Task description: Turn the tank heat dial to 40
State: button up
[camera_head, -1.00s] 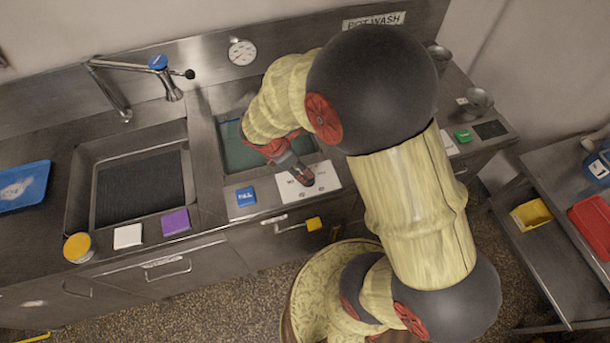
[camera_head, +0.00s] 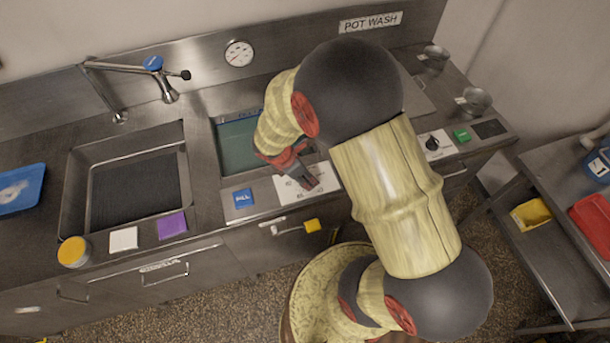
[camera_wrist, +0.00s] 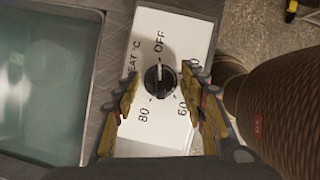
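The heat dial (camera_wrist: 160,80) is a round black knob on a white plate (camera_wrist: 187,27) marked HEAT °C, with OFF, 60 and 80 readable around it. Its white pointer line faces OFF. My gripper (camera_wrist: 160,76) is open, with one finger on each side of the knob; I cannot tell whether either touches it. In the head view my gripper (camera_head: 306,178) is over the white plate (camera_head: 288,192) at the front of the water-filled tank (camera_head: 236,145) and hides the dial there.
A blue FILL button (camera_head: 243,198) is left of the plate. A yellow-handled lever (camera_head: 312,225) sticks out below. A second black knob (camera_head: 432,143) and a green block (camera_head: 461,135) are to the right. A tap (camera_head: 165,85) and a round gauge (camera_head: 239,53) are behind.

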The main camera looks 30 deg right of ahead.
jog(key=c, duration=0.9)
jog(key=m+g+p, duration=0.1)
jog(key=m, duration=0.2)
jog(key=m+g+p, duration=0.1)
jog(key=m, duration=0.2)
jog(key=shift+w+m+g+y, duration=0.1)
jog(key=shift+m+g+y, duration=0.2)
jog(key=shift+y, duration=0.1)
jog(key=m+g+y+p, duration=0.1)
jog(key=m, duration=0.2)
jog(key=shift+d+m, duration=0.1)
jog(key=shift+m, duration=0.2)
jog(key=shift+w+m+g+y, duration=0.1)
jog(key=shift+m+g+y, duration=0.3)
jog(key=shift+m, duration=1.3)
jog(key=shift+y+p, duration=0.3)
jog(key=o, duration=1.1)
